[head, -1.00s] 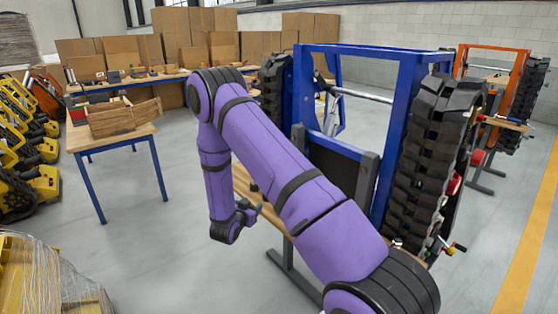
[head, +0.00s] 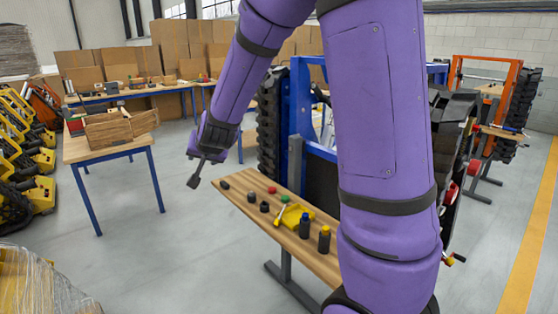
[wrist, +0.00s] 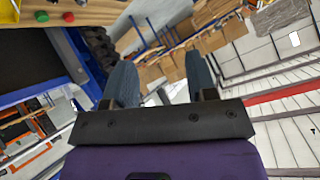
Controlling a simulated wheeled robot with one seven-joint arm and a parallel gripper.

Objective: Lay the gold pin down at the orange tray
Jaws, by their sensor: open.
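My gripper (head: 194,181) hangs in the air just off the left end of a wooden bench (head: 262,211). In the wrist view its two fingers (wrist: 160,68) are apart with nothing between them. A small yellow tray (head: 297,215) lies on the bench with a pale tool beside it; its corner also shows in the wrist view (wrist: 9,11). I cannot make out a gold pin or a clearly orange tray in either view. My arm covers the right part of the bench.
A blue frame with black track stands behind. A table with a wooden crate (head: 108,131) stands left; the floor between is clear.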

